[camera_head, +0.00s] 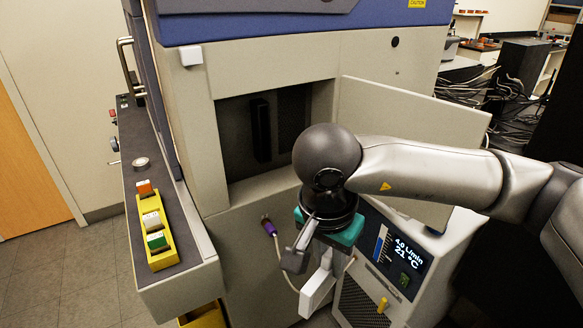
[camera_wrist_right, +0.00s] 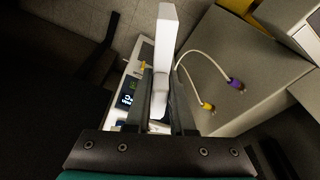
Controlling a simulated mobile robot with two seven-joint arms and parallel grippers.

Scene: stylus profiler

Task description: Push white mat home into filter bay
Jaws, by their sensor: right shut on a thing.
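The white mat (camera_head: 318,292) is a pale, slim block with a narrow stem, hanging below my right gripper (camera_head: 309,258). In the right wrist view the white mat (camera_wrist_right: 166,32) sticks out beyond the fingers of my right gripper (camera_wrist_right: 162,85), which are shut on its stem. The filter bay (camera_head: 232,142) seems to be the dark rectangular opening in the machine's front, with a black upright part inside. The gripper and mat are below and right of this opening, outside it. My left gripper is in neither view.
An open beige door (camera_head: 415,128) stands right of the opening, behind my right arm. A unit with a lit display (camera_head: 400,255) is beside the gripper. A purple-ended cable (camera_head: 268,226) hangs near the mat. A yellow rack (camera_head: 168,257) with small boxes lies on the left ledge.

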